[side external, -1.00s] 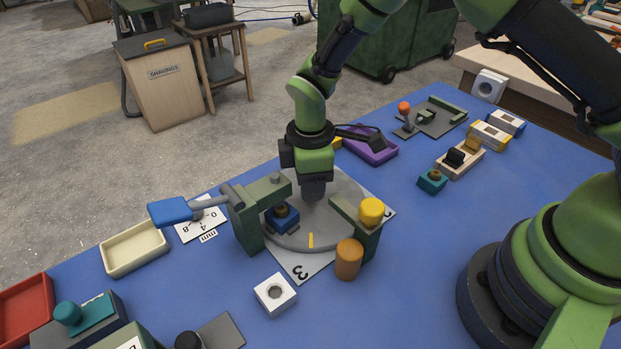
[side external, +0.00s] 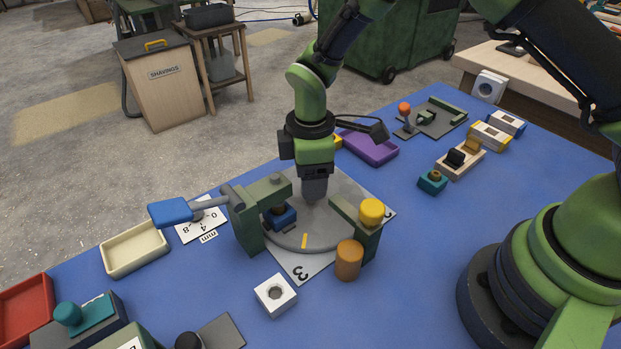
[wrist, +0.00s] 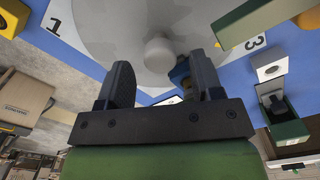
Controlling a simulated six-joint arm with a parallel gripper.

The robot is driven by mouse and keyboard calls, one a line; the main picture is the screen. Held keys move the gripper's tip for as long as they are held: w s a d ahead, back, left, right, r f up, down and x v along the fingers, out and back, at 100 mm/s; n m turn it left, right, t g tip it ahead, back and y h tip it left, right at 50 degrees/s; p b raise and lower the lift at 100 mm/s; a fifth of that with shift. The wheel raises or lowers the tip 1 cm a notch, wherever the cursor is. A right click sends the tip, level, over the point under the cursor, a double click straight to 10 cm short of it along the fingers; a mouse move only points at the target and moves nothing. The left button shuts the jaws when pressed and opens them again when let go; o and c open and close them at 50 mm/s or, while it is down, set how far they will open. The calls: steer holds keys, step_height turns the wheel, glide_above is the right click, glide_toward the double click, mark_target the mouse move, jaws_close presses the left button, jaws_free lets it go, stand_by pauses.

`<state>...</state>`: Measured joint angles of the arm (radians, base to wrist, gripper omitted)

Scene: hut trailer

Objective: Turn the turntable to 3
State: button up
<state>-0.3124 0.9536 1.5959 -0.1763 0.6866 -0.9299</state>
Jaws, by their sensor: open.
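The grey turntable disc (side external: 345,215) lies on a pale plate (side external: 318,262) with numbers. The number 3 (side external: 300,272) is at its front corner. A yellow mark (side external: 305,241) on the disc's near rim points roughly at the 3. In the wrist view, a round pale knob (wrist: 158,54) stands on the disc (wrist: 110,25). My gripper (side external: 314,196) is low over the disc's middle. Its fingers are apart in the wrist view (wrist: 160,75), one on each side of the knob's line; I cannot tell whether they touch it.
A green clamp with a blue handle (side external: 170,211) stands at the disc's left. A green bracket with a yellow knob (side external: 372,211) stands at its right. An orange cylinder (side external: 349,260) and a white block (side external: 275,294) are in front. The blue table is clear right of these.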

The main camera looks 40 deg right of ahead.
step_height(320, 180, up, 8)
steer(key=shift+r, duration=0.15)
stand_by(0.3)
steer(key=s+d+r+m+t+y, duration=0.1)
steer(key=s+d+r+m+t, duration=0.2)
steer(key=r, duration=0.4)
steer(key=s+d+r+m, duration=0.2)
steer(key=s+r+m, duration=0.2)
steer(key=r, duration=0.2)
steer(key=s+d+r+m+t, duration=0.1)
steer(key=s+r+m+t, duration=0.1)
steer(key=s+m, duration=0.2)
steer(key=s+d+r+m+t+y, duration=0.1)
steer(key=s+d+r+m+t, duration=0.1)
steer(key=s+m, duration=0.3)
steer(key=s, duration=0.3)
steer(key=shift+s+d, duration=0.15)
steer(key=shift+s, duration=0.2)
